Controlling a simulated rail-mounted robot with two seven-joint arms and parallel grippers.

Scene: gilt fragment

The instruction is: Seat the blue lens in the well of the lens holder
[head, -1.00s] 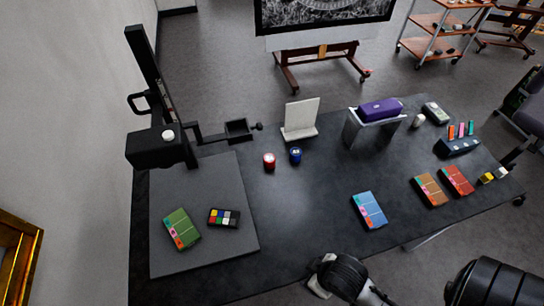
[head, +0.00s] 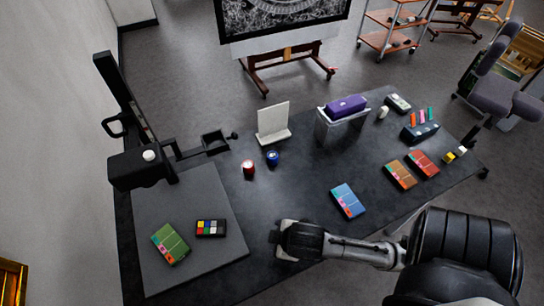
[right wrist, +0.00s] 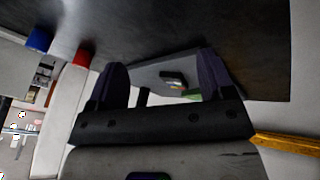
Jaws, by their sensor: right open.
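The blue lens (head: 272,158) is a small dark-blue cylinder standing on the black table, beside a similar red one. It also shows at the upper left of the right wrist view (right wrist: 40,40). What looks like the lens holder (head: 215,142) is a black square frame on the side arm of the black column stand, left of and beyond the blue lens. Its well is too small to make out. My right gripper (head: 278,240) is over the table's front edge, well short of the blue lens. In the right wrist view its fingers (right wrist: 163,75) are apart and empty. My left gripper is not in view.
The red cylinder (head: 248,167) stands close left of the blue lens. A white upright panel (head: 273,122) stands just behind. A grey board (head: 205,258) carries a green card and a colour chart. A blue card (head: 348,200) lies to the right. The middle of the table is clear.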

